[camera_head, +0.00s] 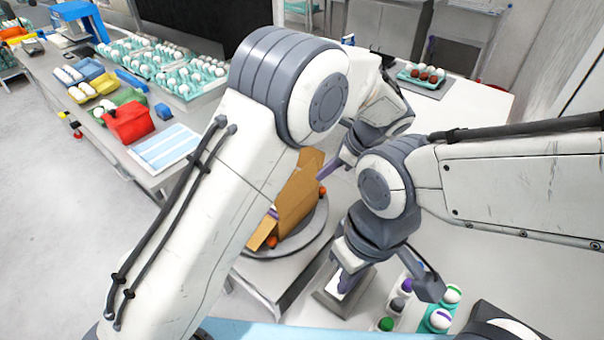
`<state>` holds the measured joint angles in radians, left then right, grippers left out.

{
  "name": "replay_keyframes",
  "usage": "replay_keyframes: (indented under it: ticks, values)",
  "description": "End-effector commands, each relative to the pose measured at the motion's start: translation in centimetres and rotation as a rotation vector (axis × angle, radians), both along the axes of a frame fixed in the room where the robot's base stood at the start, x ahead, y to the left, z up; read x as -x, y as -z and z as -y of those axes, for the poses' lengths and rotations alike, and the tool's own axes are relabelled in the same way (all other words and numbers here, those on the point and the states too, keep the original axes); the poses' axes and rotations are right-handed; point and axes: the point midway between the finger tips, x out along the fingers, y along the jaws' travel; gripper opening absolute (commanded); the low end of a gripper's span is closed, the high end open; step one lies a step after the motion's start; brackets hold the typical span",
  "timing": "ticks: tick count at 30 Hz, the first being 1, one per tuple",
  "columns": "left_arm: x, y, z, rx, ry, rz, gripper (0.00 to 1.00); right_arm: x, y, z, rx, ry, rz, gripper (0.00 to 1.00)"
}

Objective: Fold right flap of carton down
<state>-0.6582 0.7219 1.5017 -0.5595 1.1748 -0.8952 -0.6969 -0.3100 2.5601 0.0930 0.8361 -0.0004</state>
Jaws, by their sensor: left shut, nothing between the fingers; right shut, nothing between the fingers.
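The brown cardboard carton (297,200) stands on a round grey turntable (312,228), partly hidden behind my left arm. One flap (263,233) sticks out low at its near left side, and another cardboard panel (311,160) stands raised at the far side. I cannot tell clearly which panel is the right flap. My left gripper (326,172) is shut and empty, its purple-grey fingers close to the carton's upper right side; I cannot tell whether they touch it. My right gripper (346,284) is shut and empty, pointing down to the right of the turntable, apart from the carton.
A small grey plate (328,298) lies below my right gripper. A tray of brown and white eggs (424,75) stands at the back right.

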Motion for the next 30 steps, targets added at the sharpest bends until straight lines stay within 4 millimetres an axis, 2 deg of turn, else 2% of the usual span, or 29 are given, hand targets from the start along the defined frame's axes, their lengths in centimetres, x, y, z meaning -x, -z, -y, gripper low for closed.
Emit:
replay_keyframes:
  ticks: [1, 3, 8, 14, 23, 30]
  values:
    - [0.5, -0.6, 1.3, -0.051, 0.115, 0.011, 0.00, 0.0, -0.1, 0.0, 0.000, 0.000, 0.000, 0.00]
    - [0.8, -1.2, 2.3, -0.104, 0.224, 0.023, 0.00, 0.0, -0.1, 0.0, 0.000, 0.000, 0.000, 0.00]
    - [0.6, -1.3, 2.7, -0.149, 0.308, 0.033, 0.00, 0.0, -0.2, 0.0, 0.000, 0.000, 0.000, 0.00]
    - [-0.4, 1.0, 0.9, -0.149, 0.302, 0.030, 0.00, 0.0, -0.9, 0.0, 0.000, 0.000, 0.000, 0.00]
    - [-2.6, 6.0, -2.5, -0.148, 0.300, 0.029, 0.00, 0.0, -2.1, 0.0, 0.000, 0.000, 0.000, 0.00]
    - [-4.4, 6.8, -5.1, -0.144, 0.299, 0.033, 0.00, 0.0, -3.3, 0.0, 0.000, 0.000, 0.000, 0.00]
